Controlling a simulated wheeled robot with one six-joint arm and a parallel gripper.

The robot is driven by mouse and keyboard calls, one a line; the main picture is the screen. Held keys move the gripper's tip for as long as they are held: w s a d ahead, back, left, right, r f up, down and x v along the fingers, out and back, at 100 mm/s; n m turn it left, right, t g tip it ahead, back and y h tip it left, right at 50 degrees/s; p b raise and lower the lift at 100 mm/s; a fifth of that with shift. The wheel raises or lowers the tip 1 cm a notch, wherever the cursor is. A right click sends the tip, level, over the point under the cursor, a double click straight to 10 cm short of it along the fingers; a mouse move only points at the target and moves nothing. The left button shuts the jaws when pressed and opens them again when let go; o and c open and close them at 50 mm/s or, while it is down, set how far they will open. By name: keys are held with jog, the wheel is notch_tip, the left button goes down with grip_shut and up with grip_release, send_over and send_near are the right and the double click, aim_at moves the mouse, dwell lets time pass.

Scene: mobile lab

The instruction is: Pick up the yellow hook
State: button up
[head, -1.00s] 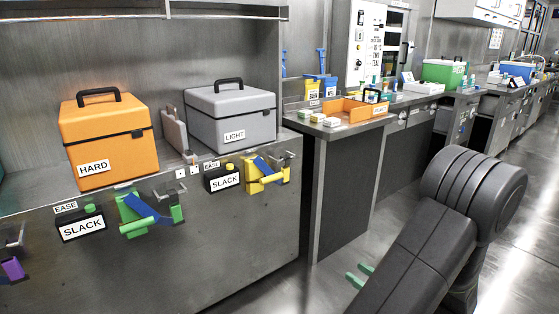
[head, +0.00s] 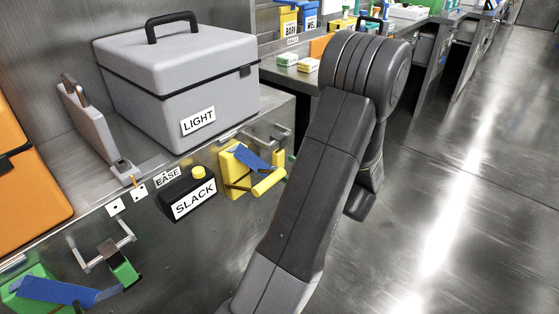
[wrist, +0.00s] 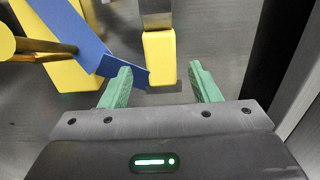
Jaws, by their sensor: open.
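The yellow hook fixture (head: 238,172) is on the front of the steel bench in the head view, with a blue strap (head: 250,160) across it. In the wrist view a yellow block (wrist: 160,58) hangs from a metal piece, and the blue strap (wrist: 85,35) slants to its left. My gripper (wrist: 160,72) is open, its green fingers either side of the block's lower end in the picture. I cannot tell whether the block is between them in depth. The strap's lower end is close to the left finger. In the head view my arm largely hides the gripper.
A grey LIGHT case (head: 180,85) stands on the bench above. A black SLACK box (head: 188,195) with a yellow button is left of the yellow fixture. A green fixture (head: 30,285) is further left. Open floor (head: 460,200) lies to the right.

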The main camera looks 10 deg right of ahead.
aim_at(281, 163)
jog(key=b+x, duration=0.1)
jog(key=x, duration=0.3)
jog(key=shift+w+a, duration=0.1)
jog(key=shift+w, duration=0.15)
jog(key=shift+c, duration=0.3)
grip_shut()
jog(key=shift+r, duration=0.1)
